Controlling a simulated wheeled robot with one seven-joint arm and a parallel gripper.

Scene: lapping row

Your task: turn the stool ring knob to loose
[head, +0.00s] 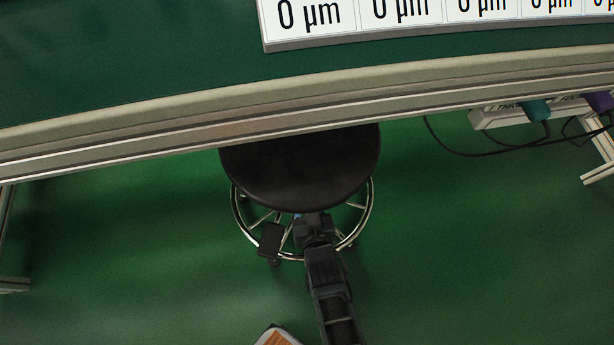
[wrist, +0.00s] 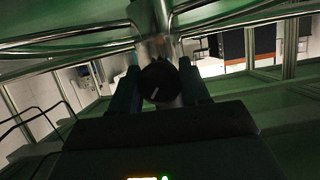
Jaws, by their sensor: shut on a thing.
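The stool shows in the head view with a round black seat (head: 295,170) and a chrome foot ring (head: 238,215) below it. The ring knob (wrist: 160,84) is round and black with a short, slanted white mark on its face, in the middle of the wrist view, in front of the chrome column (wrist: 153,45). My gripper (wrist: 159,78) has one dark finger on each side of the knob and is shut on it. In the head view my arm reaches up to the stool's near side, and the knob is hidden there.
The table edge (head: 200,140) overhangs the far part of the stool. A power strip (head: 500,116) with cables hangs at the right. A table leg (head: 598,172) stands at the far right. The green floor (head: 130,250) left of the stool is clear.

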